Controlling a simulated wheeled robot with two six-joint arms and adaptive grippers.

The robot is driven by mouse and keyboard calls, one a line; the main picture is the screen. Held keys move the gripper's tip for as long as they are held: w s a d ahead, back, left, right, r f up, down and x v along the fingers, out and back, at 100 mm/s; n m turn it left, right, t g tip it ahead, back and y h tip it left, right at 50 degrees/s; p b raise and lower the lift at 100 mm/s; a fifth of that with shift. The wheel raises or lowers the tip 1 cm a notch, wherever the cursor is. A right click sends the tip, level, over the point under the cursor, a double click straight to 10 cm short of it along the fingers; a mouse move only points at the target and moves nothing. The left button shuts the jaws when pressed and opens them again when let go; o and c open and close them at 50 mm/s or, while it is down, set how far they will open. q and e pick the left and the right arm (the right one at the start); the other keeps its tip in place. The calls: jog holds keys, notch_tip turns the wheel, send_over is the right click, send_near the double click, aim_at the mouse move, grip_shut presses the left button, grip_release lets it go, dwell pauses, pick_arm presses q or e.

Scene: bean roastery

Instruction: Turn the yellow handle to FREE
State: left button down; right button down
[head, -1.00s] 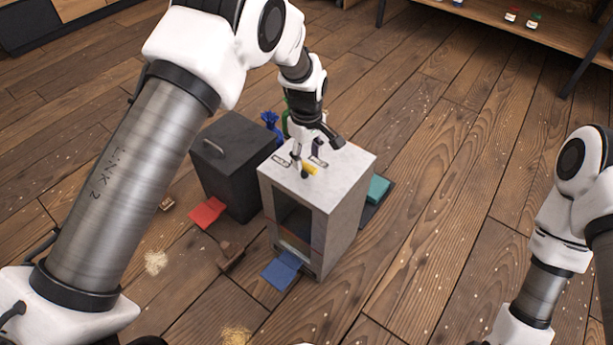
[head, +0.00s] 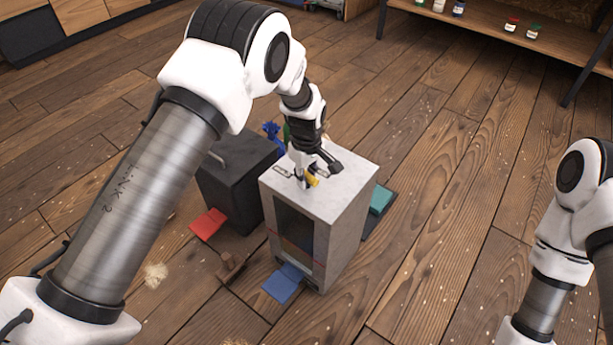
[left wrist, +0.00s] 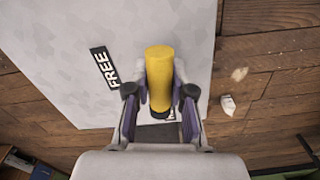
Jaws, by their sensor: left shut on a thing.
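The yellow handle (head: 313,181) is on the top of a pale grey box (head: 343,235). In the left wrist view, the handle (left wrist: 160,72) is a short yellow cylinder with a dark end, between my left gripper's fingers. My left gripper (left wrist: 160,98) is shut on it, one finger touching each side. In the head view, my left gripper (head: 306,178) reaches down onto the box top. The FREE label (left wrist: 104,68), white on black, lies left of the handle, apart from it. A second label beside the dark end is mostly hidden. My right gripper is out of view.
A black bin (head: 232,185) with a handle stands close left of the box. A red flap (head: 208,224) and a blue flap (head: 283,284) lie low in front. A teal item (head: 381,199) is at the box's right.

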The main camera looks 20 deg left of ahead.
pick_arm(q)
jog(key=m+p, duration=0.1)
jog(key=p, duration=0.1)
jog(key=m+p, duration=0.2)
jog(key=shift+r+m, duration=0.25)
jog(key=shift+m, duration=0.05)
jog(key=m+p, duration=0.3)
jog(key=shift+f, duration=0.1)
jog(key=m+p, duration=0.2)
jog(key=m, duration=0.4)
jog(key=shift+p, duration=0.4)
jog(key=m+p, duration=0.1)
jog(key=m, duration=0.4)
jog(key=shift+f+p, duration=0.15)
jog(key=shift+p, duration=0.2)
jog(key=c, duration=0.9)
grip_release()
